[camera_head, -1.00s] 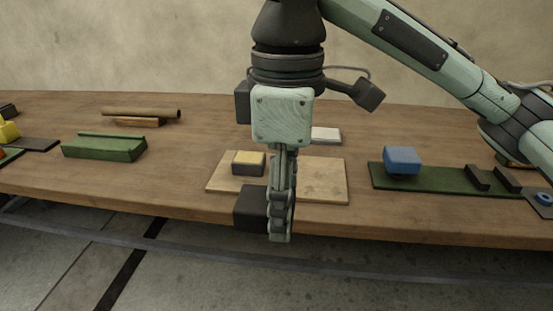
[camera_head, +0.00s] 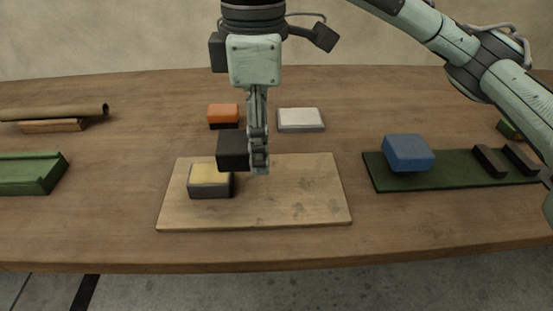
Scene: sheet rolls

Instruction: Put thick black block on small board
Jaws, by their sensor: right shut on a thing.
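The thick black block (camera_head: 232,150) is a dark cube in my right gripper (camera_head: 259,160), which is shut on it. Gripper and block are over the far part of the small board (camera_head: 300,205), a pale wooden slab. I cannot tell whether the block touches the board. A yellow-topped dark block (camera_head: 210,182) sits on the board's left part, just in front of the held block. My left gripper is not in view.
An orange-topped block (camera_head: 223,115) and a white-topped block (camera_head: 301,119) stand behind the board. To the right, a green board (camera_head: 400,183) carries a blue block (camera_head: 408,152) and dark bars. A green tray (camera_head: 28,175) and a brown roll (camera_head: 55,112) lie left. The board's right half is bare.

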